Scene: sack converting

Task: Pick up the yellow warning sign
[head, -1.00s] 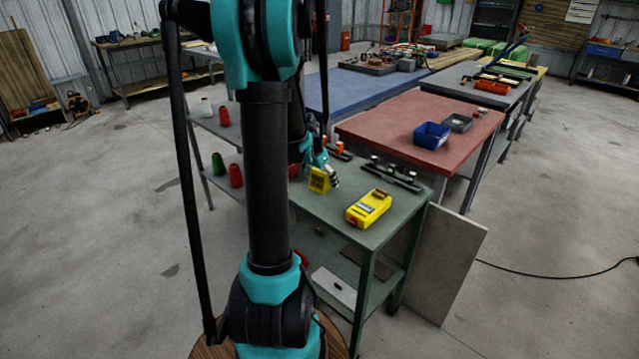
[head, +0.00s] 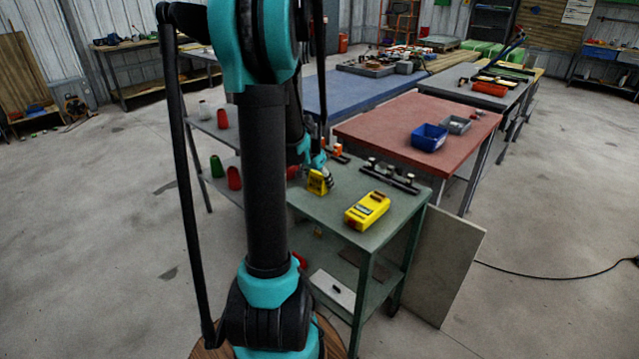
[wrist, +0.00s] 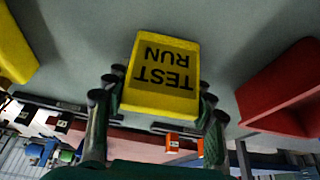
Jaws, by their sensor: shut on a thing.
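The yellow warning sign (head: 316,182) is at the left part of the green table (head: 345,208). In the wrist view the sign (wrist: 162,68) shows the dark words "TEST RUN" upside down. My gripper (wrist: 160,95) is shut on the sign, with a finger on each side of its lower part in that view. I cannot tell whether the sign touches the tabletop.
A yellow device (head: 367,210) lies on the green table to the right of the sign. A dark rail with clamps (head: 390,178) lies behind it. A red object (wrist: 285,92) stands at the right in the wrist view. Bare tabletop lies between the sign and the device.

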